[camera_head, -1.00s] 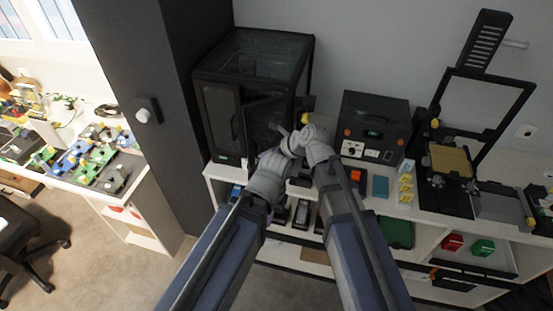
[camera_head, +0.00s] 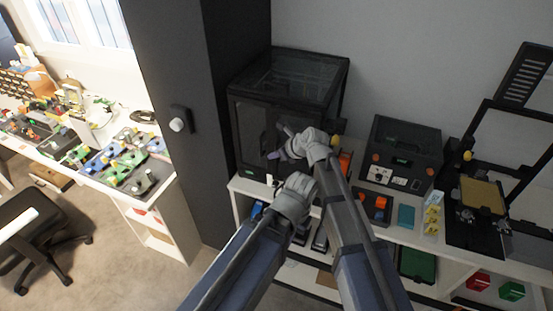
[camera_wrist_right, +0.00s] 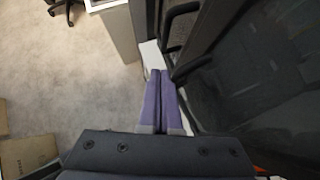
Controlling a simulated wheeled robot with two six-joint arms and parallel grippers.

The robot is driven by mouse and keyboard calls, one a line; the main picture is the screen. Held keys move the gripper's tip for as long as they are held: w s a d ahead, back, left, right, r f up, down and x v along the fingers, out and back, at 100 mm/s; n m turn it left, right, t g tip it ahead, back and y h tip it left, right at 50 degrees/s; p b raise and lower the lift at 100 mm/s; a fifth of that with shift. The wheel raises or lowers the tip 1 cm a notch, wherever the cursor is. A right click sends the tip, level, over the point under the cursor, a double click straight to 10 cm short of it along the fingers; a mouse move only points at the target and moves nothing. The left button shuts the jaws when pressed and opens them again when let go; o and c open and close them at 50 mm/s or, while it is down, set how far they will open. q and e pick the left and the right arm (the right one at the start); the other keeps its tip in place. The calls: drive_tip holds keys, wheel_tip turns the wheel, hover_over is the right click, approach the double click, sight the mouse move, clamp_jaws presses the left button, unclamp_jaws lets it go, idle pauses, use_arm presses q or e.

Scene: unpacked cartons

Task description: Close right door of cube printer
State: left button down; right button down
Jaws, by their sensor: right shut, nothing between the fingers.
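The cube printer (camera_head: 290,75) is a black enclosure with a clear top, standing on the white bench at centre. Its right door (camera_head: 294,118) is a dark panel that looks nearly flush with the front; whether it is fully closed is hard to tell behind my arm. In the wrist view the dark door panel (camera_wrist_right: 265,75) fills the right side, and two black handles (camera_wrist_right: 183,12) show close together. My right gripper (camera_head: 272,155) is in front of the doors; its purple fingers (camera_wrist_right: 163,75) are shut and empty beside the handles. My left wrist (camera_head: 294,198) is below, its fingers not clear.
A black box with a small display (camera_head: 400,155) and an open-frame printer (camera_head: 490,180) stand to the right on the bench. A tall dark cabinet (camera_head: 190,70) rises to the left. Small blocks and tools lie along the bench's front edge.

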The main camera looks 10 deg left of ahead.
drive_tip(key=shift+w+a, duration=0.1)
drive_tip(key=shift+w, duration=0.15)
drive_tip(key=shift+r, duration=0.1)
idle(0.4)
